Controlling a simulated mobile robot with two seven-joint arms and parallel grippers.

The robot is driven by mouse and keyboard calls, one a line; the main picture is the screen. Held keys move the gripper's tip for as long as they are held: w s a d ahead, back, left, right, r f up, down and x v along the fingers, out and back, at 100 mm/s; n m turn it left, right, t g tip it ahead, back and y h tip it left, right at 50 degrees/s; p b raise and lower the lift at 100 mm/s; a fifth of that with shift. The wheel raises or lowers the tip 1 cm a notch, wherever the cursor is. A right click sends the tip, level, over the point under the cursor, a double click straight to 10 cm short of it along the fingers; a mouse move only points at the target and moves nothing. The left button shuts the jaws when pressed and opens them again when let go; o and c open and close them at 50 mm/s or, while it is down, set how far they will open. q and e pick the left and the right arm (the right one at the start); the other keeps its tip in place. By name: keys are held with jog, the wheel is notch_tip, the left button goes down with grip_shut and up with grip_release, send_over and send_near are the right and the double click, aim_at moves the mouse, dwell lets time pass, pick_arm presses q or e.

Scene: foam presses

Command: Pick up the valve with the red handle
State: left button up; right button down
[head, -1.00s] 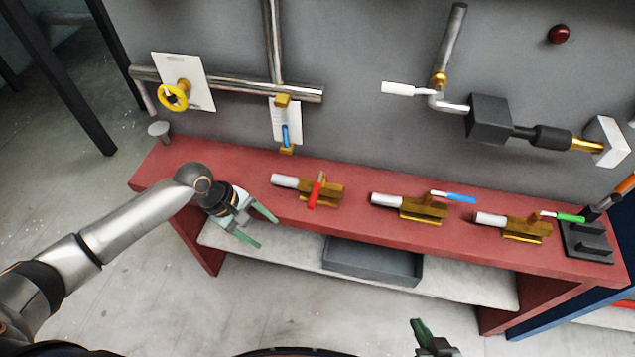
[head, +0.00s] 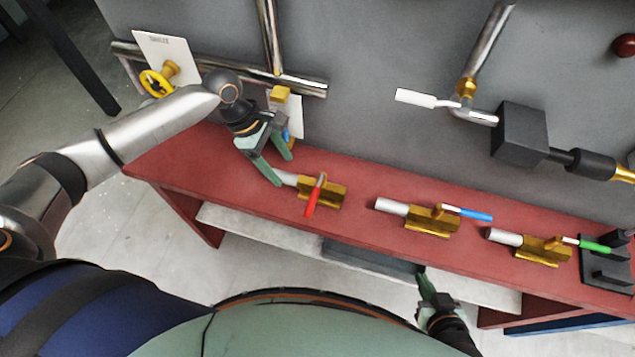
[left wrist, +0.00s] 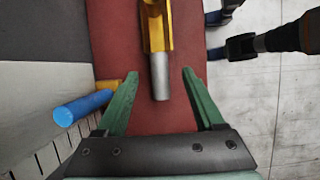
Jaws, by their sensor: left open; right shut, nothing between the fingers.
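The valve with the red handle (head: 313,197) lies on the red bench, the leftmost of the three valves there. It has a brass body and a silver pipe end pointing left. My left gripper (head: 280,168) is open above the bench, by the valve's pipe end. In the left wrist view the silver pipe end (left wrist: 160,78) lies between the spread fingers (left wrist: 158,88), ahead of the palm; the red handle is out of that view. Whether the fingers are level with the pipe is hard to tell. My right gripper (head: 425,282) is shut and empty at the bench's front side.
A blue-handled valve (head: 432,218) and a green-handled valve (head: 530,246) lie further right on the bench (head: 365,205). A grey wall with pipes and a yellow wheel (head: 157,84) stands behind. A blue handle (left wrist: 82,107) is close to my left finger in the wrist view.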

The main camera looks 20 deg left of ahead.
aim_at(310, 180)
pick_arm(q)
jog(key=d, duration=0.4)
jog(key=shift+d, duration=0.35)
jog(key=x, duration=0.5)
jog(key=shift+d, duration=0.25)
jog(key=shift+c, duration=0.2)
grip_shut()
